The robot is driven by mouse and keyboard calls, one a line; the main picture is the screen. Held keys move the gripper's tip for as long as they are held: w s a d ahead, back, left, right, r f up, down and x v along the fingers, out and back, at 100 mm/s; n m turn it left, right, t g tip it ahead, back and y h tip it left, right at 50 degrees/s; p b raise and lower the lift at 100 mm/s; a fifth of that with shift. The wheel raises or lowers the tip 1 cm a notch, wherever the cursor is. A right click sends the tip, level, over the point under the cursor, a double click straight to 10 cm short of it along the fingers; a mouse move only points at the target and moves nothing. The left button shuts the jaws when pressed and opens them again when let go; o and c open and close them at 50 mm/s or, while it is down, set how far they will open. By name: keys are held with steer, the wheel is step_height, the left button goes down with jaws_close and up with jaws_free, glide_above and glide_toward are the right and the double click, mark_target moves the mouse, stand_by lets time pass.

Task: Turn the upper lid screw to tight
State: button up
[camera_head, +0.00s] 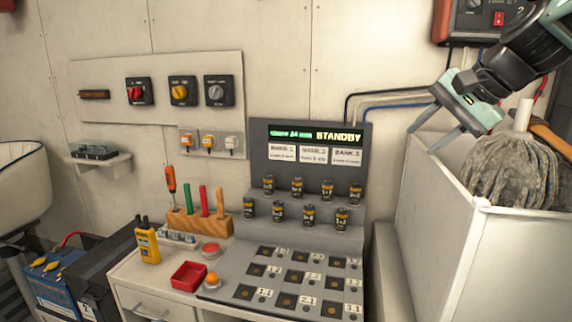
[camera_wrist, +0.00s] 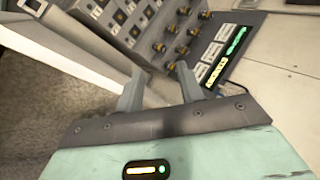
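My gripper (camera_head: 424,138) is at the upper right of the head view, in front of the wall and beside the white bin. In the wrist view its two fingers (camera_wrist: 159,76) stand apart with nothing between them. It touches nothing that I can see. I cannot make out a lid screw for certain in either view. A black box with a lid (camera_head: 104,262) stands at the lower left, partly cut off by the frame and the counter. A screwdriver (camera_head: 171,186) with a red-orange handle stands in a wooden block (camera_head: 200,226) on the counter.
A console (camera_head: 318,165) reading STANDBY holds several small batteries above a grid of slots. A white bin (camera_head: 450,240) with a grey mop head (camera_head: 515,172) stands at right. A wall panel (camera_head: 108,72) carries rotary switches. A blue battery (camera_head: 50,288) sits lower left.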

steer(key=s+a+f+n+g, duration=0.4)
steer(key=s+a+f+n, duration=0.3)
steer(key=s+a+f, duration=0.5)
steer(key=s+a+f+n+g+h, duration=0.1)
steer(key=s+f+n+h, duration=0.1)
steer(key=s+f+n, duration=0.3)
steer(key=s+a+f+n+g+h, duration=0.1)
steer(key=s+f+n, duration=0.4)
steer(key=s, duration=0.6)
steer(key=shift+a+h, duration=0.5)
steer(key=shift+a, duration=0.25)
